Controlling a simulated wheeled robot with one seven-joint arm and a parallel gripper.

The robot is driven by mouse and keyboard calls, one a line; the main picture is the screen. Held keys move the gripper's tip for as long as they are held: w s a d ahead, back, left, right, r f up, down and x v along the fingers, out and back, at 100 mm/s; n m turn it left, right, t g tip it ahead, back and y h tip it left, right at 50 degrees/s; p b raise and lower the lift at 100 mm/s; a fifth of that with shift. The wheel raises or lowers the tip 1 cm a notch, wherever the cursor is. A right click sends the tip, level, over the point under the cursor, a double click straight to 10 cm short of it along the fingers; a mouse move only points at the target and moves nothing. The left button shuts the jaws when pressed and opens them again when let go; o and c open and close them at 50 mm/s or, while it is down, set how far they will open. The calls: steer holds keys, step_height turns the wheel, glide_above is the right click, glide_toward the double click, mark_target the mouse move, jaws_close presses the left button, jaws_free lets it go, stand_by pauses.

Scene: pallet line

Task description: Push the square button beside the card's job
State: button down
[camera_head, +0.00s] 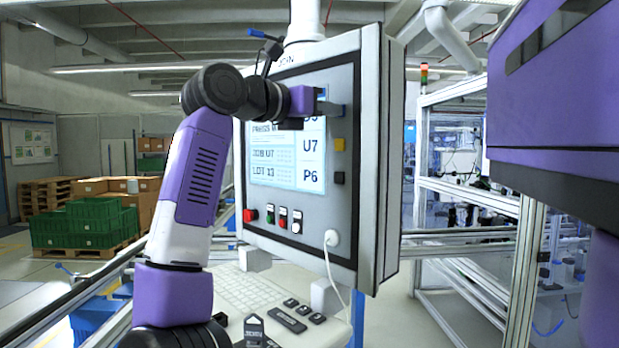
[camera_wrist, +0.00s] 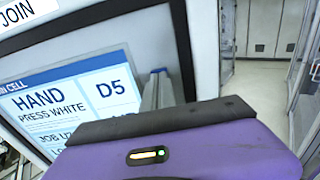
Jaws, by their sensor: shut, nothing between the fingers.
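The upright grey control panel (camera_head: 320,225) has a lit screen (camera_head: 272,160) reading "JOB U7" and "LOT 13". In its right column are D5, U7 (camera_head: 310,146) and P6 (camera_head: 310,177). A yellow square button (camera_head: 340,144) sits right of U7, and a black square button (camera_head: 339,178) right of P6. My gripper (camera_head: 338,109) is shut and empty, in front of the panel at the D5 row, above the yellow button; contact cannot be told. In the wrist view, the gripper's fingers (camera_wrist: 156,90) are right of D5 (camera_wrist: 110,88); the screen reads "HAND PRESS WHITE".
Below the screen are a red knob (camera_head: 250,215) and several small round buttons (camera_head: 283,217). A white plug and cable (camera_head: 331,238) hang at the lower right. A keyboard shelf (camera_head: 255,292) juts out below. Green crates (camera_head: 85,222) stand far left, and metal framing (camera_head: 480,193) right.

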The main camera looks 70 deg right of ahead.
steer(key=shift+s+d, duration=0.1)
steer(key=shift+d, duration=0.1)
stand_by(0.3)
steer(key=shift+v, duration=2.5)
